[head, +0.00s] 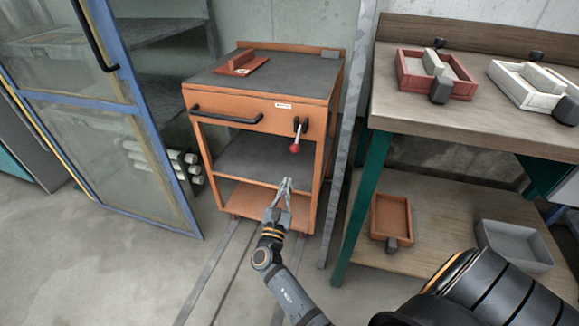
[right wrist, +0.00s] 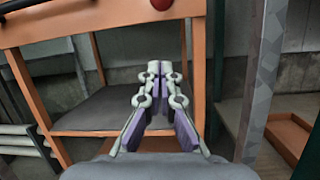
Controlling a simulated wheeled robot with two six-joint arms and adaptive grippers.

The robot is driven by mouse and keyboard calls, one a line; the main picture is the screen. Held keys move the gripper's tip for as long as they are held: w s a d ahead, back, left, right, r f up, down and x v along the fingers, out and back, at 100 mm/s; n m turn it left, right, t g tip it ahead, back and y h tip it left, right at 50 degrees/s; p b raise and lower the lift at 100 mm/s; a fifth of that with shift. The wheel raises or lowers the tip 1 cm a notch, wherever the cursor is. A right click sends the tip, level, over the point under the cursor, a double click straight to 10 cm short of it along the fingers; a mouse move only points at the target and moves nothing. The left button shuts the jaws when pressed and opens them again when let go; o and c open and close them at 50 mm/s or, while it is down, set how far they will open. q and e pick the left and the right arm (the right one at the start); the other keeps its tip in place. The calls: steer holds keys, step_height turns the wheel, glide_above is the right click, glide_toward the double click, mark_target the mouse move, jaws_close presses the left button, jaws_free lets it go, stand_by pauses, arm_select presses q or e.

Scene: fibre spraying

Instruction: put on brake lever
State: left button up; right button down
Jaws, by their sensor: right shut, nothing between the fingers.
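The brake lever (head: 297,137) is on the front right of the orange cart (head: 267,106). It has a dark pivot, a pale rod and a red ball knob, and it hangs downward with the knob at its lower end. The red knob also shows at the top edge of the right wrist view (right wrist: 162,4). My right gripper (head: 286,183) is shut and empty, below the knob and apart from it, in front of the cart's lower shelves. In the right wrist view its fingertips (right wrist: 163,66) meet. My left gripper is out of view.
A black handle (head: 226,116) sticks out from the cart's front, left of the lever. A glass door with a blue frame (head: 140,110) stands open at left. A grey post (head: 349,140) and a wooden workbench (head: 470,115) with trays stand close at right.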

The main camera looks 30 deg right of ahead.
mark_target(298, 138)
steer(key=w+d+r, duration=0.4)
steer(key=d+r, duration=0.1)
steer(key=r, duration=0.1)
steer(key=shift+w+d, duration=0.15)
stand_by(0.3)
steer(key=shift+p, duration=0.3)
